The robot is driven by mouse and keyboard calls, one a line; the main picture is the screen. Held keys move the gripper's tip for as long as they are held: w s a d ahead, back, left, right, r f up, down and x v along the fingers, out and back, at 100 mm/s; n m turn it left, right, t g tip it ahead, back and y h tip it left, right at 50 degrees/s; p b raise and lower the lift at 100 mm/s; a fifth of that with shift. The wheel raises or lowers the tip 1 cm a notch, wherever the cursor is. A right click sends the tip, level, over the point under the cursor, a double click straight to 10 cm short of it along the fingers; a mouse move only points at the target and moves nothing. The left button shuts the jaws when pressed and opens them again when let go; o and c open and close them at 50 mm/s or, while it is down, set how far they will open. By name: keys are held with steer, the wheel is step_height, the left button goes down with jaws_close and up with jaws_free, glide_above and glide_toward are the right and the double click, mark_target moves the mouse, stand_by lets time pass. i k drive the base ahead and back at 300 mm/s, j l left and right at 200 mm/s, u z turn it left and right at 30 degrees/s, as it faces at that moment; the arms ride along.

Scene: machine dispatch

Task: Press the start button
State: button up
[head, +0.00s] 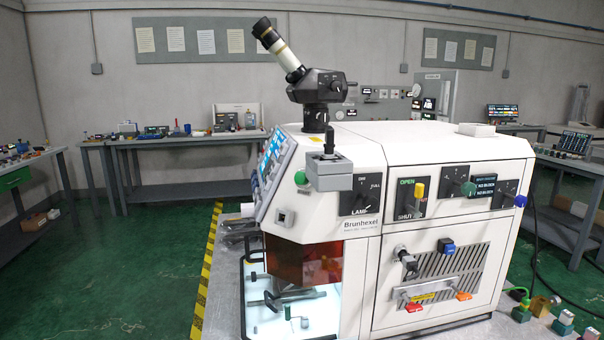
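A white machine (408,144) labelled Brunhexel stands right of centre, with a microscope eyepiece (280,48) on top. A small round green button (300,178) sits on its front left edge, beside a tilted screen panel (270,162). A small square metal fitting (285,217) is lower on the same face. I see no readable label on the green button, so I cannot tell if it is the start button. My gripper is not in view.
A grey joystick box (329,174) juts out near the green button. Lamp (361,195) and OPEN/SHUT (411,196) controls are on the machine's side. An orange guard (304,263) covers a lit chamber. Green floor (140,270) is clear at left, beyond a yellow-black stripe (206,270).

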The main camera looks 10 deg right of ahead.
mark_target(300, 179)
steer(key=k, duration=1.3)
